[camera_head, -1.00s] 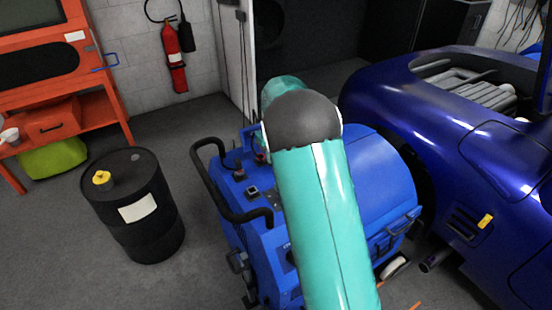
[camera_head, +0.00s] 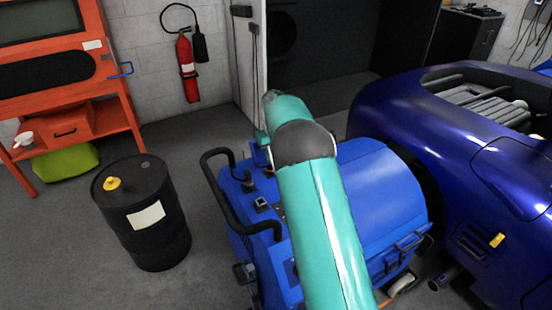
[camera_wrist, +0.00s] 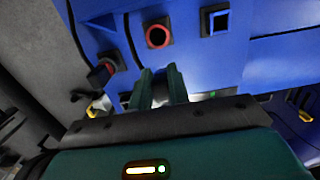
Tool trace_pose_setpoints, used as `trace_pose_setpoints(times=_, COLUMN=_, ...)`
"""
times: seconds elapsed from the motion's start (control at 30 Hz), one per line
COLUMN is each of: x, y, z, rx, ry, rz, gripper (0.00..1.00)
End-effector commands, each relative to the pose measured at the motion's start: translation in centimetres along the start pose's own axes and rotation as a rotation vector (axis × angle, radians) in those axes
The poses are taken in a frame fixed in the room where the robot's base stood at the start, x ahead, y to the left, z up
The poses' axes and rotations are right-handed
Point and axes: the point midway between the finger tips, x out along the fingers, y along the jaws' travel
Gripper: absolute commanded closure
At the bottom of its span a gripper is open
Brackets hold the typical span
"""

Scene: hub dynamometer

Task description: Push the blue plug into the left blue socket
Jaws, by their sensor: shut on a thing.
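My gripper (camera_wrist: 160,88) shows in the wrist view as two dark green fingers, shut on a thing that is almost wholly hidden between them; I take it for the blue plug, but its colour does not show. The fingertips point at the blue machine panel, below a red-ringed round socket (camera_wrist: 158,36). A black square socket with a blue outline (camera_wrist: 217,19) is up and to the right.
The blue dynamometer (camera_head: 375,185) has a black handle (camera_head: 212,185) on its left. A red and black connector (camera_wrist: 101,72) with a black cable is left of my fingers. A black drum (camera_head: 145,213) stands left, a blue car (camera_head: 450,140) right. Grey floor is clear between drum and machine.

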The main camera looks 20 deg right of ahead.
Motion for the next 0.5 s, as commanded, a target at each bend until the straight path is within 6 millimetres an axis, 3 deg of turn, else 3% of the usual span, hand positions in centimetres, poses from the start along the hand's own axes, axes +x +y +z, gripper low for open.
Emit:
trace_pose_setpoints(times=0.4, x=0.2, y=0.0, z=3.0, rx=0.0, ry=0.0, rz=0.001, gripper=1.0)
trace_pose_setpoints(times=0.5, x=0.2, y=-0.8, z=3.0, rx=0.001, ry=0.0, rz=0.0, gripper=1.0)
